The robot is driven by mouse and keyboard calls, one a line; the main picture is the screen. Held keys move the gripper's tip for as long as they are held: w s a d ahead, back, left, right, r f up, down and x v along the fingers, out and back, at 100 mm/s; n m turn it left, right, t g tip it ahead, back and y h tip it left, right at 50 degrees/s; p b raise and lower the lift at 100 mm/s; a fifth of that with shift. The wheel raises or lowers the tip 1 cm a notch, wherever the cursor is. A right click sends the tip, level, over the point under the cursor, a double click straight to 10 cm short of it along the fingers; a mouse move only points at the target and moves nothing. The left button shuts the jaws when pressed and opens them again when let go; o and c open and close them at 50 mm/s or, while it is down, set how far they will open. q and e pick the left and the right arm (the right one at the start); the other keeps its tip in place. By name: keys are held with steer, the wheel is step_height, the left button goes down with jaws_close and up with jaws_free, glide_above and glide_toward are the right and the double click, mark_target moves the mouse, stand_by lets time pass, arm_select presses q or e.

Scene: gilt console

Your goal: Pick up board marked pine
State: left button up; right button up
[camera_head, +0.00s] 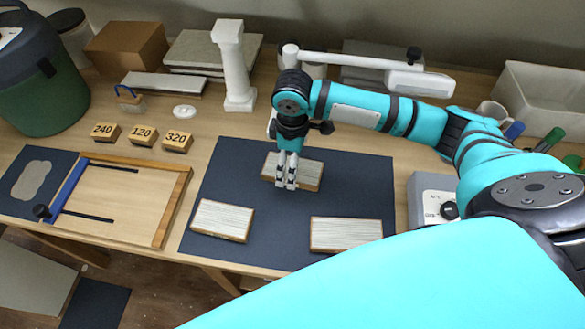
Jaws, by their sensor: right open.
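Three small boards with pale, streaked tops and brown edges lie on a dark blue mat (225,175). One is at the back (310,172), one at the front left (222,220) and one at the front right (346,234). I cannot read a pine marking on any of them. My right gripper (287,186) points down at the back board, its fingers in front of that board's left half and hiding part of it. It is open; whether the fingers touch the board is unclear. My left gripper is out of view.
A wooden frame (172,212) with a blue bar lies left of the mat. Behind it are blocks marked 240 (105,132), 120 (143,135) and 320 (177,142). A white column (233,75) stands behind the mat. A grey control box (428,195) sits to the right.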

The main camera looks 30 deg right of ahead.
steer(key=shift+f, duration=1.6)
steer(key=shift+c, duration=0.4)
steer(key=c, duration=1.3)
steer(key=shift+r, duration=0.15)
